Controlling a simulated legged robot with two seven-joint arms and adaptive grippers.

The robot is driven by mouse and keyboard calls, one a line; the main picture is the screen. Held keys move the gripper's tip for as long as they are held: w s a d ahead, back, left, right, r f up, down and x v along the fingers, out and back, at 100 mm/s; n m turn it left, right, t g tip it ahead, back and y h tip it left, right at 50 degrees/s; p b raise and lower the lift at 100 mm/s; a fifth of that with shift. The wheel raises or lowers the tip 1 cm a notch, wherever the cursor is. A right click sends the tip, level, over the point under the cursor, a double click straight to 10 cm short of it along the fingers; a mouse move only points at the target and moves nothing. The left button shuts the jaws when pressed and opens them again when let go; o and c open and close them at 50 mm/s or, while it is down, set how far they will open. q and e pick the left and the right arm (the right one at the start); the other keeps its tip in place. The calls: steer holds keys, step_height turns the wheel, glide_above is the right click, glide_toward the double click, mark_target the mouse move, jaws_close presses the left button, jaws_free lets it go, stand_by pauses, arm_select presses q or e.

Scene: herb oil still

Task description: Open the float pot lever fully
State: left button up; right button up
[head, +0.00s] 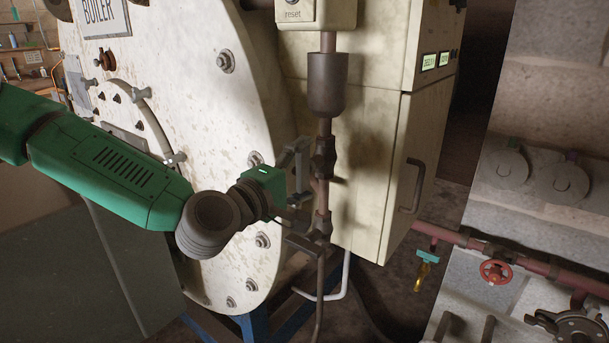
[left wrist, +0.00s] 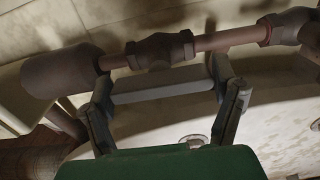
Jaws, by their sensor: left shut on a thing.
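The float pot (head: 327,83) is a dark cylinder on the vertical pipe under the reset box; in the left wrist view it shows at the left (left wrist: 60,73). Below it the pipe carries a dark valve body (head: 324,157). The lever (left wrist: 162,86) is a grey bar beside the pipe, nearly parallel to it. My left gripper (head: 299,170) reaches in from the left beside the pipe. In the left wrist view its two fingers (left wrist: 165,92) are shut on the bar, one at each end. In the head view the fingers partly hide the lever. My right gripper is out of view.
The large pale boiler (head: 215,150) stands close behind my left arm. A cream cabinet (head: 375,165) with a dark handle is just behind the pipe. Thin pipes (head: 320,290) run below. At the right are a red pipe (head: 455,238) and a red handwheel (head: 496,272).

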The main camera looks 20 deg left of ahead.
arm_select(q)
steer(key=shift+a+f+n, duration=0.1)
steer(key=shift+f+n, duration=0.05)
steer(key=shift+n, duration=0.15)
steer(key=o, duration=1)
steer(key=shift+o, duration=0.5)
steer(key=shift+w, duration=0.15)
steer(key=shift+a, duration=0.1)
steer(key=v, duration=0.7)
steer(key=shift+a, duration=0.15)
